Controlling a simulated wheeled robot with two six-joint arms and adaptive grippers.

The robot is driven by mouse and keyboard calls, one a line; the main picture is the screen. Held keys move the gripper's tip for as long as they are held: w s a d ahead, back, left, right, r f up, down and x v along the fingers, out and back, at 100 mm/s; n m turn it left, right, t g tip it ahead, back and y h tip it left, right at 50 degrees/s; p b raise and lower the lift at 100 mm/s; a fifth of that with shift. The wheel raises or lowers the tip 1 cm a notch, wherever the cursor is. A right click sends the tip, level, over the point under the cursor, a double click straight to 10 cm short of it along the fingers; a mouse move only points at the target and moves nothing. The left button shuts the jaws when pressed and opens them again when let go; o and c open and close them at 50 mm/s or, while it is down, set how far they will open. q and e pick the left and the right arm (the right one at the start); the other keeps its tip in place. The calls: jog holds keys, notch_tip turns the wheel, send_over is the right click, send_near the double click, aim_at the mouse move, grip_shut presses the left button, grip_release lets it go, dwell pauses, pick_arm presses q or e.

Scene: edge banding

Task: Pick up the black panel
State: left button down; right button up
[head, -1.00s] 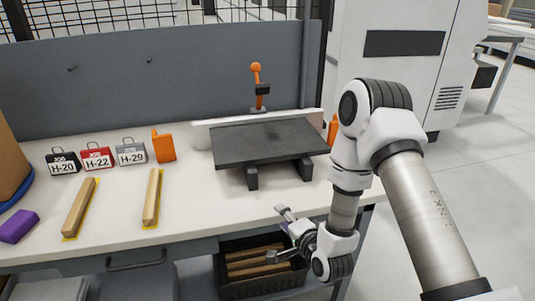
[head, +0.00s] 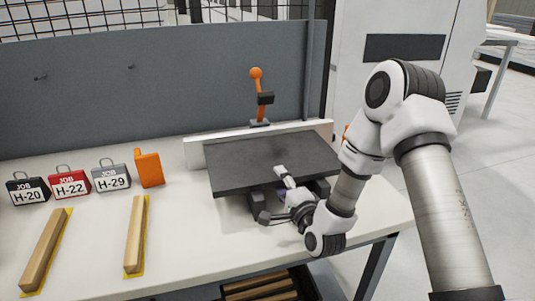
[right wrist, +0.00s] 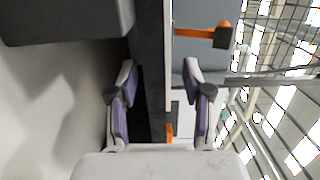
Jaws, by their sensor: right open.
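The black panel (head: 255,158) lies flat and raised on dark support blocks (head: 256,206) on the white bench, in front of a low white upright strip. My right gripper (head: 273,195) is open at the panel's front edge, one finger at the level of its top and the other lower. In the right wrist view the panel (right wrist: 152,50) shows edge-on as a dark band between the two open purple-padded fingers (right wrist: 162,100). I cannot tell whether either finger touches it. My left gripper is not in view.
An orange toggle clamp (head: 260,95) stands behind the panel. Two wooden strips (head: 136,235) and several job tags (head: 111,176) lie or stand to the left. A dark crate (head: 312,284) sits below the bench's front edge.

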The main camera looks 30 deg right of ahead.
aim_at(268, 167)
jog(key=w, duration=0.4)
jog(key=w+p, duration=0.1)
jog(key=w, duration=0.2)
jog(key=shift+f, duration=0.3)
jog(key=shift+s, duration=0.1)
grip_shut()
jog(key=shift+r, duration=0.2)
